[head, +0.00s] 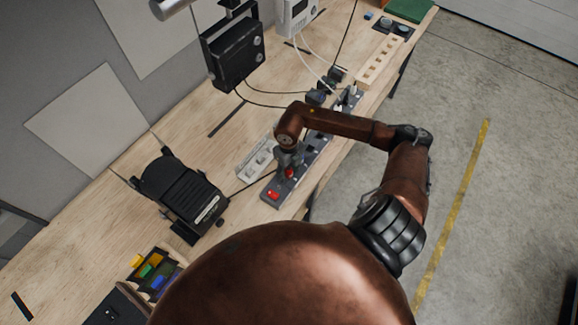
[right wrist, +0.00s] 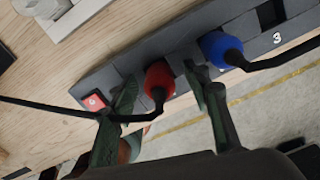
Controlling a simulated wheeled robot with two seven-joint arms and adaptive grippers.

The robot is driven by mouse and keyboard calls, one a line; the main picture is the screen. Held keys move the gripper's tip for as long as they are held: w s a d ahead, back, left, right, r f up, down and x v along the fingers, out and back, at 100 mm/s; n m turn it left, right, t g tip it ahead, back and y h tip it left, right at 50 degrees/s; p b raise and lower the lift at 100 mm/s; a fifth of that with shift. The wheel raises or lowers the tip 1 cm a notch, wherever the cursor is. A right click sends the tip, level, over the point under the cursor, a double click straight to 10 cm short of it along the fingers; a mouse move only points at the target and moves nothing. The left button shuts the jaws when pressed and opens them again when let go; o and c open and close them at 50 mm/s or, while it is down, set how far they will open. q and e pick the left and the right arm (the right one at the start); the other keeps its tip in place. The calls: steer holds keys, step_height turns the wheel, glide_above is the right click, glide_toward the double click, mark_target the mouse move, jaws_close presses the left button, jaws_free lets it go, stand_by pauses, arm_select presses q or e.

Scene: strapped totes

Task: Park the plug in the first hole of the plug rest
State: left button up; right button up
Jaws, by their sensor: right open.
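A red plug (right wrist: 158,80) sits in a dark grey power strip (right wrist: 100,72), with a black cord running from it to the left. My right gripper (right wrist: 160,92) is open, its two fingers on either side of the red plug; I cannot tell if they touch it. In the head view the right gripper (head: 288,160) is over the strip (head: 273,203), near its red switch end, and partly hides it. A pale wooden block (head: 380,64) with a row of holes lies farther along the bench; it looks like the plug rest. My left gripper is out of view.
A blue plug (right wrist: 220,48) with a black cord is beside the red one. A pale grey slotted block (head: 257,157) lies beside the strip. A black device (head: 182,190), a black box (head: 234,50) and a bin of coloured blocks (head: 158,272) stand on the bench.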

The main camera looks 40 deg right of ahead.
mark_target(289, 169)
steer(key=shift+f, duration=0.1)
steer(key=shift+c, duration=0.7)
jaws_close()
steer(key=c, duration=0.6)
jaws_free()
jaws_close()
steer(key=shift+r+p, duration=1.35)
steer(key=shift+r, duration=1.2)
